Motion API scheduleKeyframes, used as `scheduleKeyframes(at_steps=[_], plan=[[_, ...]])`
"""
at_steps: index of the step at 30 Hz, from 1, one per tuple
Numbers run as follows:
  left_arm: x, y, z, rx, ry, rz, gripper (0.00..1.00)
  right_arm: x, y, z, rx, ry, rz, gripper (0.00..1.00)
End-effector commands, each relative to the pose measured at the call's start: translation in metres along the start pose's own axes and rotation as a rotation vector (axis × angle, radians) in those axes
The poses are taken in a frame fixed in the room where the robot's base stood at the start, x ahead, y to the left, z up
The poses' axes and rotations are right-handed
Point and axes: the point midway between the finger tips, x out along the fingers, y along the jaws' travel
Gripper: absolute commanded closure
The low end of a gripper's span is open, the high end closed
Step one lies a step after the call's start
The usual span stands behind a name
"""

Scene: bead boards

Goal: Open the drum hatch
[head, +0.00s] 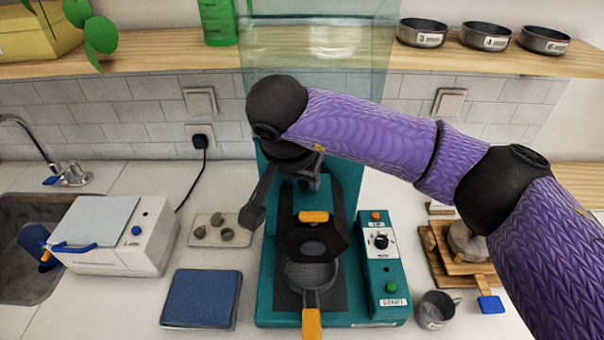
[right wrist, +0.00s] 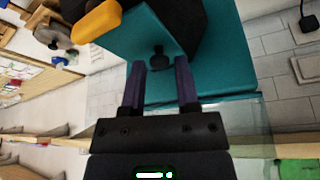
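The teal machine (head: 345,195) stands mid-counter with a black faceted drum (head: 338,238). An orange handle (head: 313,217) sits at the drum's front top, above a dark round window (head: 313,248). The hatch's outline is hard to make out. My right gripper (head: 309,184) is above and behind the handle, partly hidden by its own wrist. In the right wrist view my right gripper (right wrist: 159,85) is open and empty. A black knob (right wrist: 158,58) on the teal body lies beyond its fingertips; the orange handle (right wrist: 98,20) is at upper left, clear of the fingers. My left gripper is not seen.
A round pan (head: 310,277) with an orange grip sits below the drum. A control panel (head: 381,260) with a dial is to its right. A clear hood (head: 318,55) rises behind. A blue pad (head: 201,298), white box (head: 140,258) and metal cup (head: 437,309) stand around.

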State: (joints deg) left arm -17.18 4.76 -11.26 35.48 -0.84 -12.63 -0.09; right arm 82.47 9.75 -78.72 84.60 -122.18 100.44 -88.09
Motion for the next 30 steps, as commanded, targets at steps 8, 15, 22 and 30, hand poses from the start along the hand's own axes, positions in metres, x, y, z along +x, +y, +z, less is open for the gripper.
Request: scheduleKeyframes(at_steps=[8,15,22,30], plan=[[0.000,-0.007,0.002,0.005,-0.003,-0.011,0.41,0.000,0.000,0.000,0.000,0.000,0.000,1.00],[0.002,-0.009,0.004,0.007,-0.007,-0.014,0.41,0.000,0.001,0.000,0.006,-0.006,-0.012,1.00],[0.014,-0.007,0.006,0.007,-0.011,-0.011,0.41,-0.002,0.005,-0.004,0.041,-0.041,-0.095,1.00],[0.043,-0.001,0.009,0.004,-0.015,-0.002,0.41,-0.005,0.016,-0.010,0.126,-0.130,-0.295,1.00]])
